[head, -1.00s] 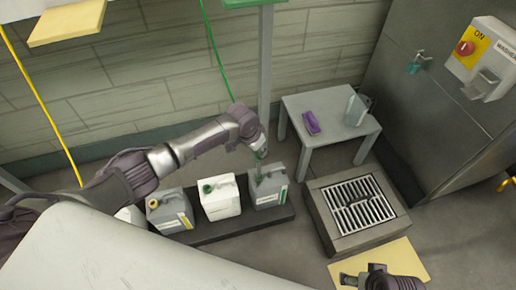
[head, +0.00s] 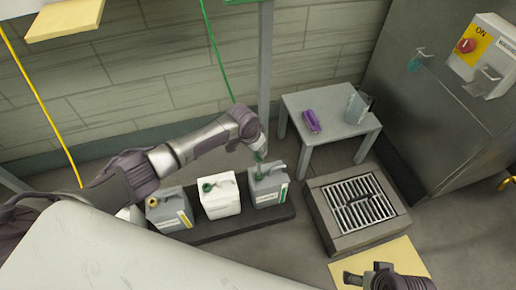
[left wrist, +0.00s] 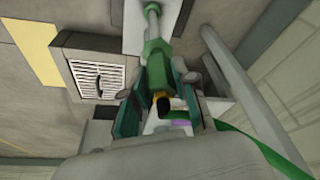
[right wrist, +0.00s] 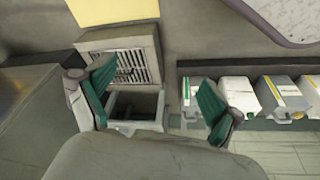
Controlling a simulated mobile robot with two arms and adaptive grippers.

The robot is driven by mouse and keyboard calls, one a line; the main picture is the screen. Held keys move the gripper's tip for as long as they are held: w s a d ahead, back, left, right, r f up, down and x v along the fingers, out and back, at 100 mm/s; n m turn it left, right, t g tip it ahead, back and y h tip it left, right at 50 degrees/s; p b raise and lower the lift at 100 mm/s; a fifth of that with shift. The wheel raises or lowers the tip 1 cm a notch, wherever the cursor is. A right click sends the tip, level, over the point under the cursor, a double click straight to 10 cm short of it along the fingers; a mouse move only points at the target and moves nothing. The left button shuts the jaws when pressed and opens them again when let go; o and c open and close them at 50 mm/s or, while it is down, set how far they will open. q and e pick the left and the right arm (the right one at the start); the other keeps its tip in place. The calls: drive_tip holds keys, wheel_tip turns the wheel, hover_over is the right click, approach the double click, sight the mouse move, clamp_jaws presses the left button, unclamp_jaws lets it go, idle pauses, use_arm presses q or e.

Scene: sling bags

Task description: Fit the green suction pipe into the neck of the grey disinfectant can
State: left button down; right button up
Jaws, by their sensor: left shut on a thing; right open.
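The grey disinfectant can (head: 272,190) stands upright at the right end of the row of cans in the head view. My left gripper (head: 261,156) is above its neck, pointing down. It is shut on the green suction pipe (head: 258,170), whose green part also shows between the fingers in the left wrist view (left wrist: 157,52). The pipe's lower part meets the neck area. I cannot tell how far it is inside. My right gripper (right wrist: 157,102) is open and empty, low at the bottom right of the head view (head: 362,280).
A white can (head: 220,200) and a yellow-capped grey can (head: 168,212) stand left of it on a dark base (head: 240,227). A floor drain (head: 362,203) and small table (head: 330,120) with a purple brush (head: 311,120) and a jug (head: 356,107) are right.

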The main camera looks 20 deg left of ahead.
sight(258, 164)
use_arm(q)
drive_tip(key=shift+f, duration=0.35)
use_arm(e)
drive_tip(key=shift+v, duration=0.75)
